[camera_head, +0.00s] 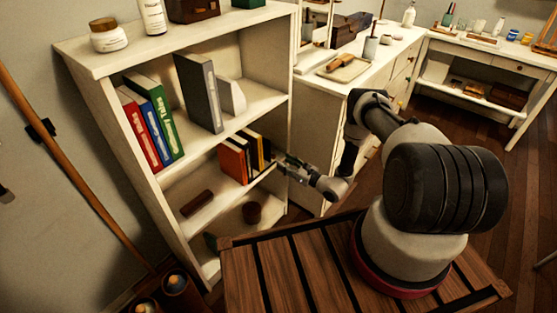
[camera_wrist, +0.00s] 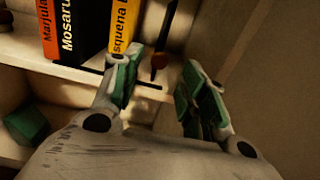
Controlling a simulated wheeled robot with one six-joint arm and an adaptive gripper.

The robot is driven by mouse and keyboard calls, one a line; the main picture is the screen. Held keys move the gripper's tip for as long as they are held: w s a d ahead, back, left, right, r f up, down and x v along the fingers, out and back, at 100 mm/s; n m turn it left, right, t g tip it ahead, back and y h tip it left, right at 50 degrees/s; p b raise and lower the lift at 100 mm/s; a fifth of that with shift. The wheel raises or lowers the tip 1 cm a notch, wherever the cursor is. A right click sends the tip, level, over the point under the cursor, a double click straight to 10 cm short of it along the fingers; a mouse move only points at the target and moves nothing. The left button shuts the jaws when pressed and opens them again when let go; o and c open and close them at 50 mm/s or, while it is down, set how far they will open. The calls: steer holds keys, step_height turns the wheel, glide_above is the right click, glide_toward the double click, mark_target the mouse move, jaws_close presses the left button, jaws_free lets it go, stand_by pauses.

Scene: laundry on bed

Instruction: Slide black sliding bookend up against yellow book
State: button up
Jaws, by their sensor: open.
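The yellow book (camera_wrist: 122,28) stands upright at the right end of a short row on the shelf, seen at the top of the wrist view. It shows as a thin strip in the head view (camera_head: 258,153).
An orange book (camera_wrist: 49,28) and a black book (camera_wrist: 80,30) stand left of the yellow one. The bookcase side wall (camera_wrist: 270,60) is close on the right. A green object (camera_wrist: 27,122) lies lower left. A grey binder (camera_head: 200,92) stands on the shelf above.

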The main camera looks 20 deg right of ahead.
mark_target(275, 157)
steer(key=shift+x, duration=2.4)
jaws_close()
